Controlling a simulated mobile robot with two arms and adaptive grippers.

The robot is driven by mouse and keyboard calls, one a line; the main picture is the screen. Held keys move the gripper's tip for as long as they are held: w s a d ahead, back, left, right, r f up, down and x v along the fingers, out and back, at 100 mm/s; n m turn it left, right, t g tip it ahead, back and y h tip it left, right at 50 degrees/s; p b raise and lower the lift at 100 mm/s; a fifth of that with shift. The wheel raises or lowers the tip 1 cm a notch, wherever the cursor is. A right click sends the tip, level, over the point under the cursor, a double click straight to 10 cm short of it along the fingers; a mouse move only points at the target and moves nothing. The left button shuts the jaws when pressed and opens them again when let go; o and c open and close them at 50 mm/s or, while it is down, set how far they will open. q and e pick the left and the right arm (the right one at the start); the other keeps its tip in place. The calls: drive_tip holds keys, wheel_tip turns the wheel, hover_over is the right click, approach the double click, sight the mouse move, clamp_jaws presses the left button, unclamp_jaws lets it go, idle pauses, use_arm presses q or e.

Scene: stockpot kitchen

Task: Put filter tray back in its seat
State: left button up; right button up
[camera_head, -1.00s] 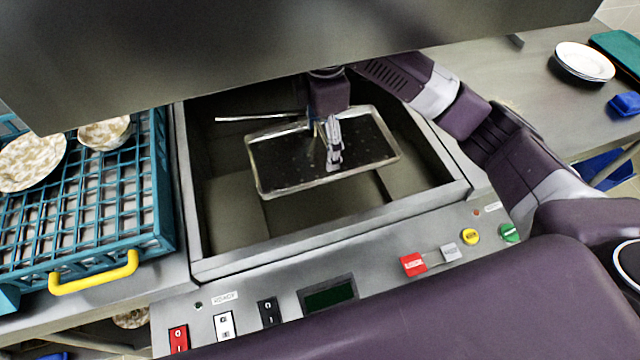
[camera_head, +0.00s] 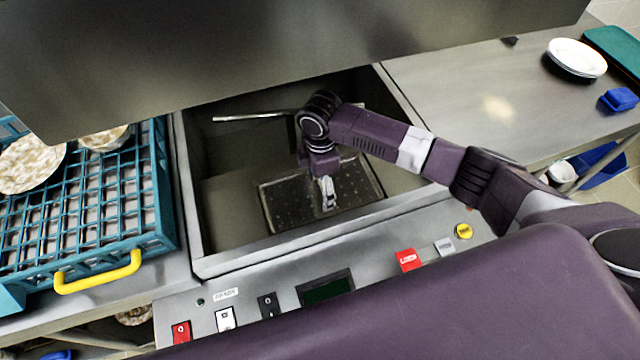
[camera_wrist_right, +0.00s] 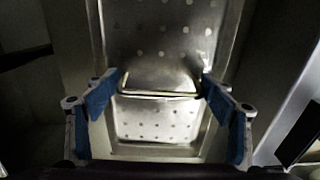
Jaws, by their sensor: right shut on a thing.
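The filter tray (camera_head: 283,209) is a shallow metal tray with small holes. It is low inside the open well of the machine, partly hidden by my arm and the well's front wall. My right gripper (camera_head: 328,194) is over the middle of the tray, pointing down. In the right wrist view the blue-padded fingers (camera_wrist_right: 160,92) are on either side of a raised metal handle piece on the tray (camera_wrist_right: 160,128), and I hold it there. I cannot tell whether the tray rests fully in its seat. My left gripper is not in view.
A teal dish rack (camera_head: 90,215) with patterned bowls stands left of the well. A thin metal rod (camera_head: 255,116) crosses the back of the well. The grey hood (camera_head: 290,50) hangs overhead. The control panel (camera_head: 250,312) runs along the front; the right counter (camera_head: 480,85) is mostly clear.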

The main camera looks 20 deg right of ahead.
sight(320, 182)
drive_tip(key=shift+f, duration=0.15)
drive_tip(key=o, duration=1.4)
drive_tip(key=shift+o, duration=0.2)
wheel_tip(320, 182, up, 11)
drive_tip(key=shift+r+b, duration=0.1)
drive_tip(key=shift+b, duration=0.5)
drive_tip(key=shift+r, duration=0.5)
drive_tip(key=shift+s, duration=0.1)
